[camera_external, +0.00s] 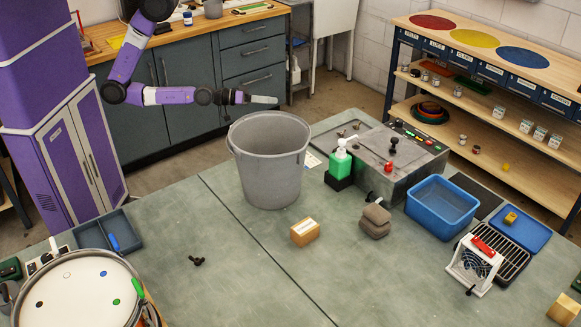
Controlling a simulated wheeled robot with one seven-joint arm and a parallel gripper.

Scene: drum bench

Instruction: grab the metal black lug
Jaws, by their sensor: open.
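A small black piece (197,260), which looks like the metal black lug, lies on the green-grey bench top (240,285) left of the middle. Its exact shape is too small to tell. My gripper (264,99) is held out level above the back edge of the bench, behind and above the grey bucket. It is open with nothing seen between its fingers, and it is well apart from the black piece.
A tall grey bucket (270,165) stands near my gripper. A drum (75,290) and a blue-grey tray (108,240) are at the left. A wooden block (305,232), grey blocks (375,220), a green bottle (340,163) and a blue bin (441,207) stand to the right. The bench around the black piece is clear.

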